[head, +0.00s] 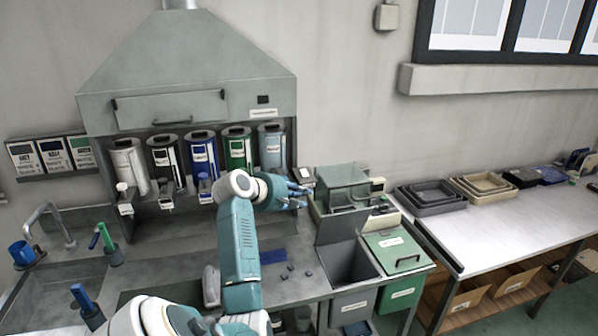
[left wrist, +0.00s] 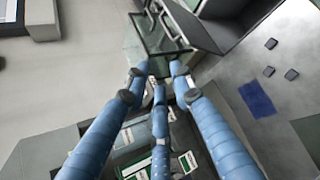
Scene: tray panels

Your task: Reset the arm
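My left arm rises from the bottom of the head view and bends right at the elbow. Its blue-fingered left gripper (head: 300,195) is above the bench, in front of the clear greenish box (head: 342,186). In the left wrist view, the three blue fingers of the gripper (left wrist: 160,76) reach forward with their tips apart. Nothing is held between them. The same box (left wrist: 150,38) shows beyond the fingertips. I see no contact between the fingers and the box. My right gripper is not in view.
A grey open bin (head: 349,263) and a green-lidded bin (head: 396,250) stand right of the arm. A blue flat piece (head: 273,256) and small dark blocks lie on the bench. Several canisters stand under the hood (head: 190,65). Trays (head: 430,196) sit on the right table.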

